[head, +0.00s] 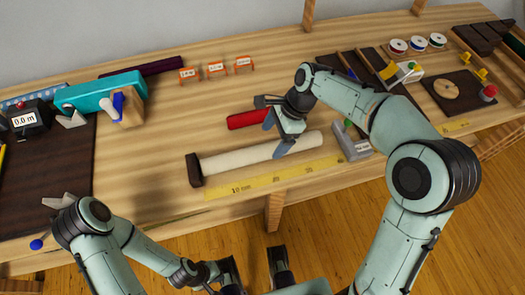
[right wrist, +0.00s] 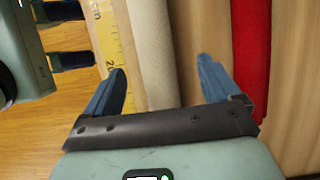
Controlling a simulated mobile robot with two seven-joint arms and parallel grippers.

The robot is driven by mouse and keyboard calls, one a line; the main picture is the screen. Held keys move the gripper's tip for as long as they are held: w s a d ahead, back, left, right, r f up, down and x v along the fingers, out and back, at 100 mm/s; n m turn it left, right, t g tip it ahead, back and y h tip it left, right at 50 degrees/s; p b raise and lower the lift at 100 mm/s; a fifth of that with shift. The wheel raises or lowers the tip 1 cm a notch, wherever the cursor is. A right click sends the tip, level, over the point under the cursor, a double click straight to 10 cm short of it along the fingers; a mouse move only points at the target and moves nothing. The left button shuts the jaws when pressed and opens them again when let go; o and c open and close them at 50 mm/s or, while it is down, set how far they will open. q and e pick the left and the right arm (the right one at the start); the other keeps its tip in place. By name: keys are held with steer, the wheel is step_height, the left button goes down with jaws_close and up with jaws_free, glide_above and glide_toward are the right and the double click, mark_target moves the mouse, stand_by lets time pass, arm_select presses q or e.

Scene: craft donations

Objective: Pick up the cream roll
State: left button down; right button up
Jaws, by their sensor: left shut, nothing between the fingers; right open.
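The cream roll (head: 235,159) lies slantwise on the table near its front edge, with a dark block (head: 194,170) at its left end. My right gripper (head: 278,136) is open over the right half of the roll, fingers pointing down. In the right wrist view, the cream roll (right wrist: 152,45) runs between the spread blue fingers of my right gripper (right wrist: 160,78). I cannot tell how far down the fingers reach, and no grip shows. My left gripper (head: 222,275) is low at the bottom of the head view, away from the roll, shut and empty; its fingertips are hard to make out.
A red roll (head: 248,119) lies just behind the cream roll; it also shows in the right wrist view (right wrist: 254,50). A yellow ruler (head: 265,180) lies in front. A grey block (head: 352,146) stands near the right end.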

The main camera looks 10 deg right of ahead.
mark_target(267, 146)
steer(key=shift+s+a+b+x, duration=0.1)
steer(key=shift+a+b+x, duration=0.15)
steer(key=shift+x, duration=1.1)
steer(key=shift+s+a+b+x, duration=0.15)
steer(key=shift+b+x, duration=0.2)
steer(key=shift+x, duration=0.95)
steer(key=shift+r, duration=0.2)
steer(key=c, duration=1.4)
steer(key=shift+o, duration=0.2)
step_height(267, 146, up, 10)
steer(key=shift+p, duration=1.15)
